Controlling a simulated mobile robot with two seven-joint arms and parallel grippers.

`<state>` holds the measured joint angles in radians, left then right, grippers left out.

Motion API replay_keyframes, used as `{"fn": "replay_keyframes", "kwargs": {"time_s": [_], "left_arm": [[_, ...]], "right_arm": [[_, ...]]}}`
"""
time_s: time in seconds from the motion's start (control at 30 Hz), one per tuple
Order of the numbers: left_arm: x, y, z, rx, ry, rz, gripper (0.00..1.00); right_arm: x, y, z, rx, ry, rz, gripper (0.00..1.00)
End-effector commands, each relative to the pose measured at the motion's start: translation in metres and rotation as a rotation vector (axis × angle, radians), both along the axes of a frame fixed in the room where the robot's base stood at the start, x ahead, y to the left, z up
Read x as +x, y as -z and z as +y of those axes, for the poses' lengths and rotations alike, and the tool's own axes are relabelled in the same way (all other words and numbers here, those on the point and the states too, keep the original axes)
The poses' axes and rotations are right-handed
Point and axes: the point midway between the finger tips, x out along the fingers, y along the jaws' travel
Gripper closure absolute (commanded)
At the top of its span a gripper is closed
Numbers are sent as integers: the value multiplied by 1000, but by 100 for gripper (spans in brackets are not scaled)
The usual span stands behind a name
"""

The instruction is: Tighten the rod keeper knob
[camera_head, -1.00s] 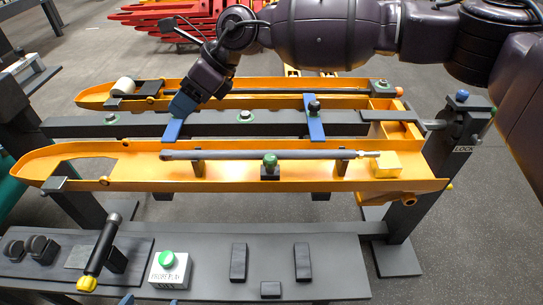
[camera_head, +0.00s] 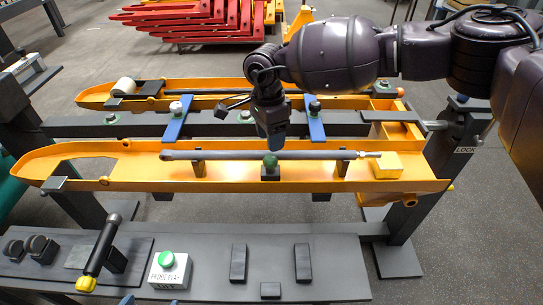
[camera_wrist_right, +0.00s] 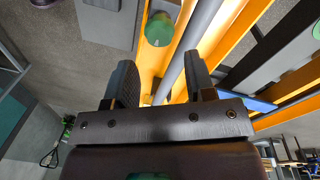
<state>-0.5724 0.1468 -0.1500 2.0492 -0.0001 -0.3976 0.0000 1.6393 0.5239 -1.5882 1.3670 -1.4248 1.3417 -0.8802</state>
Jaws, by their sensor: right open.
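The green rod keeper knob (camera_head: 270,160) sits on a small dark block at the middle of the near orange fork frame (camera_head: 120,176). A long grey rod (camera_head: 225,155) lies along that frame, just behind the knob. My right gripper (camera_head: 275,143) points down just above and behind the knob, apart from it. In the right wrist view the knob (camera_wrist_right: 159,30) shows beyond the open fingertips (camera_wrist_right: 160,78), with nothing between the fingers. My left gripper is not in view.
A second orange frame (camera_head: 215,101) lies behind. Two blue straps (camera_head: 175,127) cross the dark beam. A torch-like tool (camera_head: 100,250) with a yellow end and a white box with a green button (camera_head: 168,262) stand on the front bench. Open floor lies to the right.

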Motion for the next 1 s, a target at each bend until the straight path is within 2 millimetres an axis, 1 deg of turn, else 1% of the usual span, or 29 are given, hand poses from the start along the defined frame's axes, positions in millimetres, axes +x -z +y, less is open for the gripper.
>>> {"fn": "replay_keyframes", "kwargs": {"time_s": [0.03, 0.2, 0.4, 0.57, 0.8, 0.83, 1.0], "left_arm": [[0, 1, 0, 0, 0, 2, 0], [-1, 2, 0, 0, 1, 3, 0], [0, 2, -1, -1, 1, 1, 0], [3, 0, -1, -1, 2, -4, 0], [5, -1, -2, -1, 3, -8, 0], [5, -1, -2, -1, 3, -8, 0], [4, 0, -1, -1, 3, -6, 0]], "right_arm": [[-2, 11, 0, -2, 0, 4, 50], [-4, 38, -2, -1, 1, 3, 50], [-6, 58, -2, 1, 1, 3, 50], [-7, 64, -3, 2, 1, 1, 50], [-6, 64, -3, 1, 1, 0, 50], [-6, 64, -3, 1, 1, 0, 52], [-6, 64, -3, 1, 1, 0, 78]]}}
